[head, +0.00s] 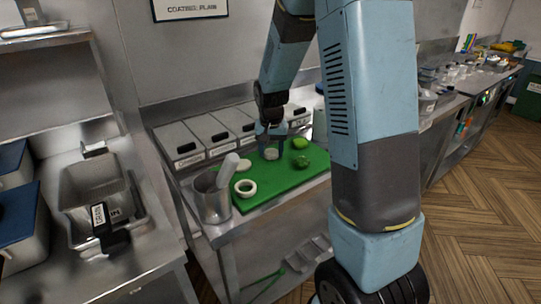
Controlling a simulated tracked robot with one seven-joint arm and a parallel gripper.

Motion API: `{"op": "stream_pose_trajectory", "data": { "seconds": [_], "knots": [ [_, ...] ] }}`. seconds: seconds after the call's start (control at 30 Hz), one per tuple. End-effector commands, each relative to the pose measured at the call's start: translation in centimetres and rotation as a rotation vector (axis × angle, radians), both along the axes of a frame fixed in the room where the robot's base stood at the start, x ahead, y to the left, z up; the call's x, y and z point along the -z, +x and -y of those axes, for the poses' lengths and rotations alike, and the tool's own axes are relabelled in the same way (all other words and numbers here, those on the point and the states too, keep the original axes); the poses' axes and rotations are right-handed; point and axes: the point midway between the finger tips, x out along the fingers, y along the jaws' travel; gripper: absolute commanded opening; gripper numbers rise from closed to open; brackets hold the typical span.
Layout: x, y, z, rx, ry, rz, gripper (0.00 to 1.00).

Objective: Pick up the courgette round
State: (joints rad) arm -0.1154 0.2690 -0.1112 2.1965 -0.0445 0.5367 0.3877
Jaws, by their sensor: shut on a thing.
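My gripper (270,145) points down over the green board (287,183) at its back middle. It is shut on a small pale round piece (271,154), which I take to be the courgette round. The fingers partly cover the piece, and I cannot tell whether it touches the board or is just clear of it.
A white ring (245,188) and a pale slice (243,164) lie on the board's left; green pieces (300,143) (302,160) lie on its right. A metal pot (212,200) holding a pale cylinder stands at front left. Labelled lidded bins (211,133) line the back.

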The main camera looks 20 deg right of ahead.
Motion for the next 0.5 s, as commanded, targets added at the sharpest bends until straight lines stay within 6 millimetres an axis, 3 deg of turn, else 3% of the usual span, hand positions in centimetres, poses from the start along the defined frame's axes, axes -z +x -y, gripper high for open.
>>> {"op": "stream_pose_trajectory", "data": {
  "seconds": [0.13,0.5],
  "knots": [
    [-0.01,0.01,-0.02,0.000,0.000,0.000,0.37],
    [-0.96,0.06,-0.04,-0.001,0.000,0.002,0.36]
  ]
}}
